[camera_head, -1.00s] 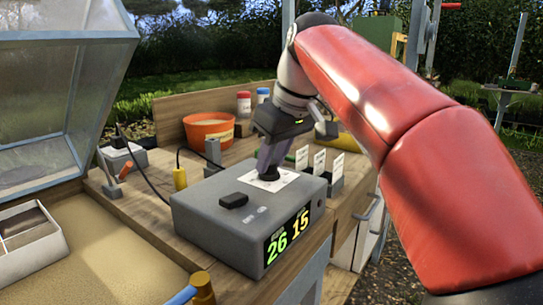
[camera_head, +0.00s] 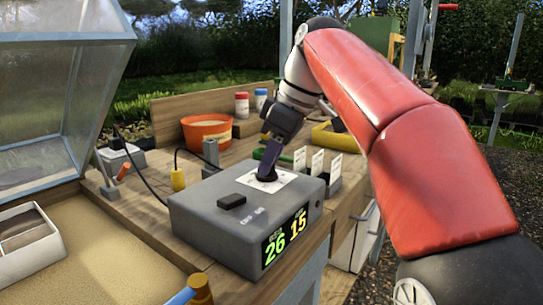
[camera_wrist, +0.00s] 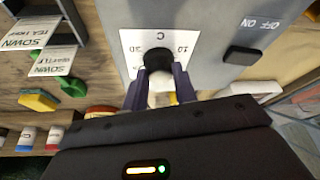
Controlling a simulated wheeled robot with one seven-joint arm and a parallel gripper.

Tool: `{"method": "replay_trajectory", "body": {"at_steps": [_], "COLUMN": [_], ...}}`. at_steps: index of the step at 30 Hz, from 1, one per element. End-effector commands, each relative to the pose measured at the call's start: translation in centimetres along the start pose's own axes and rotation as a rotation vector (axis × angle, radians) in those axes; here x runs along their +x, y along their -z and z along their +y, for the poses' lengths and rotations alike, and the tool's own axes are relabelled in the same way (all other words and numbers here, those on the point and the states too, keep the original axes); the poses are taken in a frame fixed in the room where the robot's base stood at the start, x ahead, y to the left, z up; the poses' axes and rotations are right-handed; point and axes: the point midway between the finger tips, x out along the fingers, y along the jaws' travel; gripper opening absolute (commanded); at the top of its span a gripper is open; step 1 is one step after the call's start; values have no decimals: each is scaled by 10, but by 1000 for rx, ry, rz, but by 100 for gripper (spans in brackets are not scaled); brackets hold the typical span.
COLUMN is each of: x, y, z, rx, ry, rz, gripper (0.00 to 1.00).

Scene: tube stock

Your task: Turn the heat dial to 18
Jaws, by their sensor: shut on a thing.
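The heat dial is a black round knob (camera_wrist: 158,60) on a white scale card (camera_wrist: 130,42) on top of a grey control box (camera_head: 205,215). The card shows a C and the marks 10 and 30 in the wrist view. My gripper (camera_wrist: 160,84) is shut on the dial, a finger on each side, pointing down at a tilt. In the head view my gripper (camera_head: 268,172) hides most of the dial. The box's front display (camera_head: 286,238) reads 26 in green and 15 in yellow; its small labels are unreadable.
A black switch (camera_head: 231,201) marked OFF and ON sits on the box near the dial. White seed labels (camera_head: 317,161) stand close behind it. An orange pot (camera_head: 207,131) stands at the back, and a glass-lidded frame (camera_head: 60,100) is at the left.

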Motion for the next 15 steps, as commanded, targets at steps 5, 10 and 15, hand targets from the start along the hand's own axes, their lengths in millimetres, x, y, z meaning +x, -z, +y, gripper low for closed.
{"method": "replay_trajectory", "body": {"at_steps": [5, 10, 15], "x": [1, 1, 0], "y": [-1, -1, 0], "z": [0, 0, 0], "rx": [1, 2, 2], "ry": [1, 1, 1], "rz": [-3, -2, -1], "gripper": [5, 42, 50]}}
